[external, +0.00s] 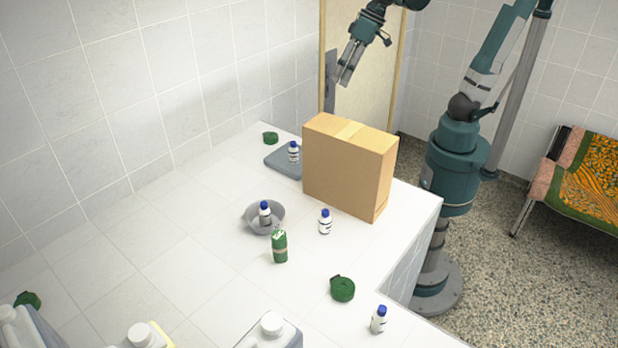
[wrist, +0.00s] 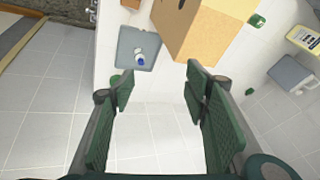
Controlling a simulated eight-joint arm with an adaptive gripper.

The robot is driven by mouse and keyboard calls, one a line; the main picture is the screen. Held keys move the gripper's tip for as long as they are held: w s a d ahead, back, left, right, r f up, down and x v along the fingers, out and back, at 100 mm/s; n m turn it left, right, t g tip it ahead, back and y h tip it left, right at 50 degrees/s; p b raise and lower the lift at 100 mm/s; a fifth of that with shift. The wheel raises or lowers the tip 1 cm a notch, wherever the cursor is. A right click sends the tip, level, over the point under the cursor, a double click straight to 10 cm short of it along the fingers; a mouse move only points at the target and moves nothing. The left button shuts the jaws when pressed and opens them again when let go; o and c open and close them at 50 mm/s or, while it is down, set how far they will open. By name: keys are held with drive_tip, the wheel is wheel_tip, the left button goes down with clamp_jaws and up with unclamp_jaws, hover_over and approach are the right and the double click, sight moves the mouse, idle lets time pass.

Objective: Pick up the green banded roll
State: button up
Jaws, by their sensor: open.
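A green upright cylinder with a pale band and pale top (external: 280,247) stands on the white tiled counter, in front of the grey bowl. It appears to be the green banded roll. A green object near the box's right side in the wrist view (wrist: 257,20) looks like the same roll, small and partly cut by the box. Dark green flat coils (external: 342,289) also lie on the counter, with another by the tray (external: 270,138). My gripper (external: 345,80) is open and empty, high above the counter's back end, behind the box and far from the roll.
A tall cardboard box (external: 345,165) stands between my gripper and the roll. A grey tray (external: 282,165) holds a blue-capped bottle (external: 293,152); the grey bowl (external: 250,222) holds another. A bottle (external: 325,222) stands right of the roll. Jugs (external: 270,335) line the front edge.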

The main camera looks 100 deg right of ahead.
drive_tip(key=w+a+r+m+g, duration=0.1)
drive_tip(key=w+a+r+m, duration=0.1)
drive_tip(key=w+a, duration=0.45)
drive_tip(key=m+g, duration=0.4)
drive_tip(key=m, duration=0.6)
hover_over(280, 235)
wheel_tip(280, 235, down, 12)
drive_tip(key=shift+h, duration=0.4)
wheel_tip(280, 235, down, 19)
drive_tip(key=shift+d+r+b, duration=0.1)
drive_tip(key=shift+b, duration=0.25)
drive_tip(key=shift+f, duration=0.6)
drive_tip(key=shift+f, duration=1.3)
